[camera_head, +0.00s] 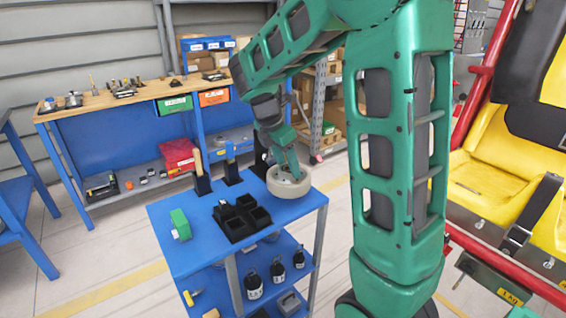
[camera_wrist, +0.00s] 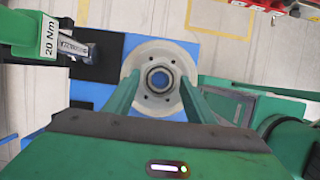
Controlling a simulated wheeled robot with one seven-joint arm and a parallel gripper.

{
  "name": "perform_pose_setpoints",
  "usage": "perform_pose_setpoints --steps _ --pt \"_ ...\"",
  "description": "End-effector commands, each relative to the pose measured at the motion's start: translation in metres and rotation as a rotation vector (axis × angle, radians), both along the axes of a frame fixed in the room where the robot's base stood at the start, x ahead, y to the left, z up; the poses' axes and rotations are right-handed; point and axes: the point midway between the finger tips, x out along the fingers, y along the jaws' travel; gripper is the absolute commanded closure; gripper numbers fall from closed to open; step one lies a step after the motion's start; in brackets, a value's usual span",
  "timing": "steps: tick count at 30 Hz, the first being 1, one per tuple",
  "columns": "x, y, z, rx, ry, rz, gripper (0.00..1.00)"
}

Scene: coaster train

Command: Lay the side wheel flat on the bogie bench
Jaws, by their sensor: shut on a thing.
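The side wheel (camera_head: 287,188) is a thick pale grey disc. It lies level at the right corner of the blue cart top (camera_head: 185,262); whether it touches the top I cannot tell. My gripper (camera_head: 290,171) reaches down from above and is shut on it. A bench with a wooden top (camera_head: 140,95) stands behind; which surface is the bogie bench I cannot tell.
A black compartment tray (camera_head: 240,218), a green block (camera_head: 180,223) and upright tools in black holders (camera_head: 202,184) stand on the cart. A green tool marked 20 Nm (camera_wrist: 30,35) is close left of the wheel. A yellow seat (camera_head: 490,190) with red rails is at right.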

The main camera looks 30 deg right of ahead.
Motion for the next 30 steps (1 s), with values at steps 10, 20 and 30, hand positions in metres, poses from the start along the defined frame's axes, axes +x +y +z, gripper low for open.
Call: perform_pose_setpoints --steps 10,20,30 --pt "0.000 -0.001 -0.033 -0.001 -0.002 -0.002 1.00" --pt "0.001 -0.001 -0.035 -0.002 -0.005 -0.002 1.00" --pt "0.000 0.000 -0.038 0.000 0.001 -0.001 0.31"
